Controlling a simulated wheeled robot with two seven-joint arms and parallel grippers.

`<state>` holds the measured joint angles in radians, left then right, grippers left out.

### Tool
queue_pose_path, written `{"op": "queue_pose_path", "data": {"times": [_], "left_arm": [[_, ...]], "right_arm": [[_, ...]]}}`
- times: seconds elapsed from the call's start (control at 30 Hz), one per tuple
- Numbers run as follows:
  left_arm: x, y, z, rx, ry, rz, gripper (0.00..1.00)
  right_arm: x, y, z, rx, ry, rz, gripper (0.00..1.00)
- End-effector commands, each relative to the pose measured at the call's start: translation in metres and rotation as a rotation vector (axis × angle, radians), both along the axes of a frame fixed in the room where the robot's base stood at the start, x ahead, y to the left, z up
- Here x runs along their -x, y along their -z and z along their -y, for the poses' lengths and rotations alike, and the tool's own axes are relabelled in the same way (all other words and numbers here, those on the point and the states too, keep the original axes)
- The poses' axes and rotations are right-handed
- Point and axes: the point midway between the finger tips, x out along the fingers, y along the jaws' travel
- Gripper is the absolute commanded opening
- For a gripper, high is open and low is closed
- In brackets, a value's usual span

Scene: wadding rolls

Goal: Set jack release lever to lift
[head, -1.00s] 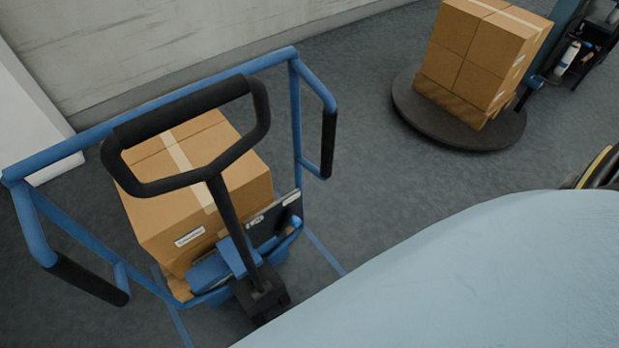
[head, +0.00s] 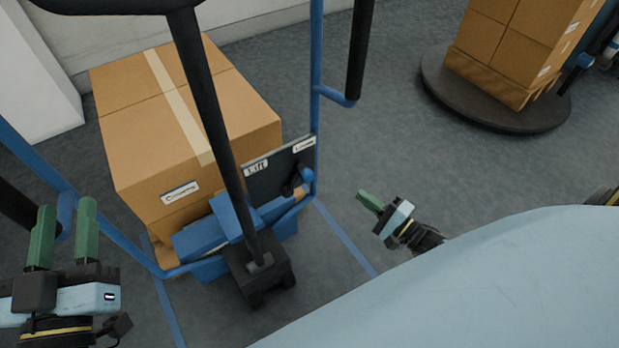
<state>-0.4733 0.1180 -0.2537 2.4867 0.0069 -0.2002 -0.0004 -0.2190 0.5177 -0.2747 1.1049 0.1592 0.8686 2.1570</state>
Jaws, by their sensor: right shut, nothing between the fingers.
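The pallet jack's black tow handle shaft (head: 208,105) rises from a black base (head: 257,268). Beside it a dark panel (head: 272,178) carries a "Lift" label (head: 256,167) at its left and a smaller label (head: 304,145) at its right, too small to read surely. A small black lever (head: 297,184) sits at the panel's right end, on the side of the smaller label. My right gripper (head: 369,202) is shut and empty, to the right of the lever and apart from it. My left gripper (head: 66,212) is open and empty at the lower left, its green fingers apart.
A taped carton (head: 190,120) rests on the jack behind the panel. A blue rail frame with black grips (head: 316,50) surrounds it. Stacked cartons (head: 520,40) stand on a round dark turntable (head: 490,108) at upper right. Floor between is clear.

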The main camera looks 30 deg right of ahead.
Motion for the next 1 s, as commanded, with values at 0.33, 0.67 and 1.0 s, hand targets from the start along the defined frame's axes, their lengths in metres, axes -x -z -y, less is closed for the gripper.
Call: {"op": "queue_pose_path", "data": {"times": [0.33, 0.67, 1.0], "left_arm": [[0.002, -0.004, 0.000, 0.003, 0.001, 0.012, 0.36], [0.009, -0.024, 0.002, 0.048, 0.010, 0.148, 0.36], [0.030, -0.050, -0.003, 0.139, 0.012, 0.455, 0.36]], "right_arm": [[-0.001, -0.002, 0.000, -0.016, -0.004, 0.005, 0.00], [-0.024, -0.003, -0.007, -0.016, -0.004, 0.009, 0.00], [-0.091, -0.006, -0.029, -0.015, -0.004, 0.009, 0.00]]}}
